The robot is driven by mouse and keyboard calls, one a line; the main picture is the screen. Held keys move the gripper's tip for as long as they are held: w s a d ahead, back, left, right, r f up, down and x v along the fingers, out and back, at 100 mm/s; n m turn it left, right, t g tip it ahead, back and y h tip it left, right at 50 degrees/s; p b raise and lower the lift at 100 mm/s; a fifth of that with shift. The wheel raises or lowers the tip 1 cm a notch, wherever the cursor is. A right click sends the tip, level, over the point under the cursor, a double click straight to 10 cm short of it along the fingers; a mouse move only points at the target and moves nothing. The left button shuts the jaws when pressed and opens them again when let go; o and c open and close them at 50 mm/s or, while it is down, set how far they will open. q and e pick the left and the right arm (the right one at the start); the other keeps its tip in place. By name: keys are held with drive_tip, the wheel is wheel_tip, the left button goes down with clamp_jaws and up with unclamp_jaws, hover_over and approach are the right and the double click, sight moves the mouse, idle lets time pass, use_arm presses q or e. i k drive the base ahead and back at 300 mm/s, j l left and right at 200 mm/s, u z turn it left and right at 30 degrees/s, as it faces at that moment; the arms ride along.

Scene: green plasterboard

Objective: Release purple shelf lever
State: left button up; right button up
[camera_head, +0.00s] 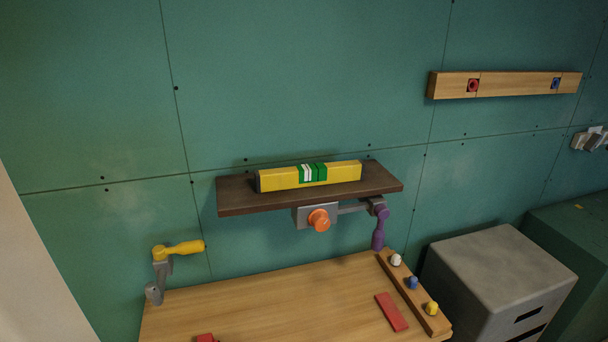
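The purple lever (379,228) hangs down below the right end of the dark wooden shelf (235,197) on the green wall. Its upper end joins a grey rod under the shelf, which runs left to a grey block with an orange knob (319,220). A yellow bar (280,179) with a green and white band lies on the shelf. Neither of my grippers shows in the head view, and nothing touches the lever.
A light wooden table (270,305) stands below the shelf, with a yellow-handled crank (182,249) at its left. A strip with white, blue and yellow knobs (415,296) lies along its right edge near a red block (391,312). A grey cabinet (490,270) stands at right.

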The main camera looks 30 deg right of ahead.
sight(381, 211)
drive_tip(key=z, duration=1.55)
drive_tip(key=j+z, duration=0.3)
